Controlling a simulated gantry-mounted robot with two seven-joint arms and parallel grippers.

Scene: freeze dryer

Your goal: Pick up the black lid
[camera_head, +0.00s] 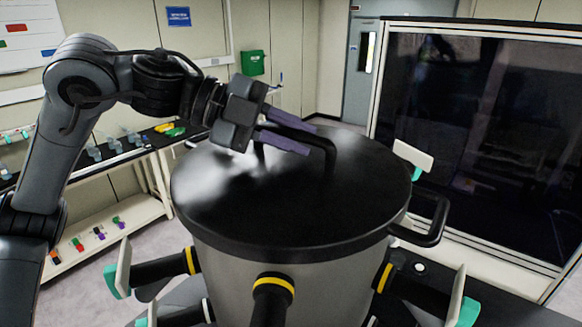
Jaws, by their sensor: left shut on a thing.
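The black lid (235,215) is a glossy round disc with a raised bar handle (326,160) on top. It lies on the grey cylindrical drum (330,285) in the middle of the camera_head view. I see no gap between the lid and the drum. My left gripper (292,140) reaches in from the left above the lid. Its purple fingers are shut on the left part of the lid's handle. My right gripper is not in view.
Black ports with yellow rings and white-and-teal valve handles (118,270) stick out around the drum. A dark glass-fronted cabinet (470,120) stands close on the right. A shelf bench (100,160) with small items runs along the left wall.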

